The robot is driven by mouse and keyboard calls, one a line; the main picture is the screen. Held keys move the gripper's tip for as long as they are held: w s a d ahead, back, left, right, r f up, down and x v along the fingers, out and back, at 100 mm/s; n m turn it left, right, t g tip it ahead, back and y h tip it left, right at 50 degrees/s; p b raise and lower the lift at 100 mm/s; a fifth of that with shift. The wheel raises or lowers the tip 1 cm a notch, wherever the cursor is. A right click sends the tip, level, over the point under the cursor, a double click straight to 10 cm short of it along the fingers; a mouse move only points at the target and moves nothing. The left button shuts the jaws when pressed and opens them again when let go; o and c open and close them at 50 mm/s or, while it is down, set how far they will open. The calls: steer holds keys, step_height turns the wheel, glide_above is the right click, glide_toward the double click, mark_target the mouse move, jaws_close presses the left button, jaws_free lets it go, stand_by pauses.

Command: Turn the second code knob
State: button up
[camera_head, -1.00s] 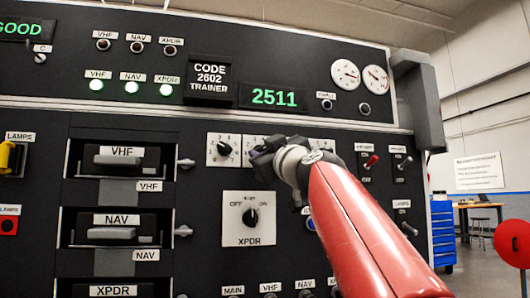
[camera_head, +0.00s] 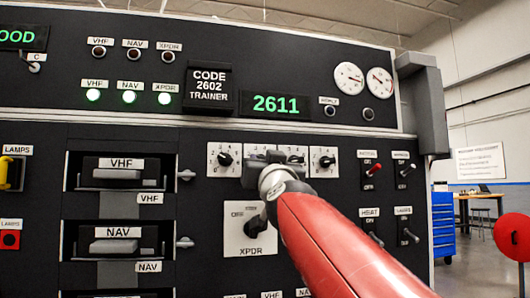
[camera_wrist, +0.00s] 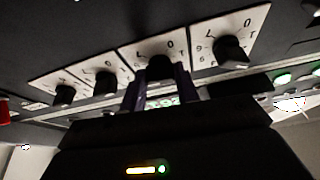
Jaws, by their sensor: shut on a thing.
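The second code knob (camera_wrist: 160,68) is a black knob on a white numbered plate, in a row of similar code knobs. In the wrist view my gripper (camera_wrist: 159,85) has one finger on each side of it and is shut on it. In the head view my gripper (camera_head: 266,160) covers most of this knob. The first code knob (camera_head: 224,159) is left of my gripper and the fourth (camera_head: 324,161) is to the right. The green code display (camera_head: 276,104) reads 2611. The sign (camera_head: 209,86) beside it reads CODE 2602 TRAINER.
The XPDR knob (camera_head: 256,222) is just below my gripper, partly behind my wrist. Toggle switches (camera_head: 373,171) stand out on the right. VHF (camera_head: 120,173) and NAV (camera_head: 114,246) drawers with handles are on the left.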

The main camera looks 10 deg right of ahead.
steer(key=shift+m+h+p, duration=0.4)
steer(key=shift+m+p, duration=0.3)
steer(key=shift+m, duration=0.1)
steer(key=o, duration=1)
steer(key=shift+b+v, duration=0.9)
steer(key=shift+v, duration=3)
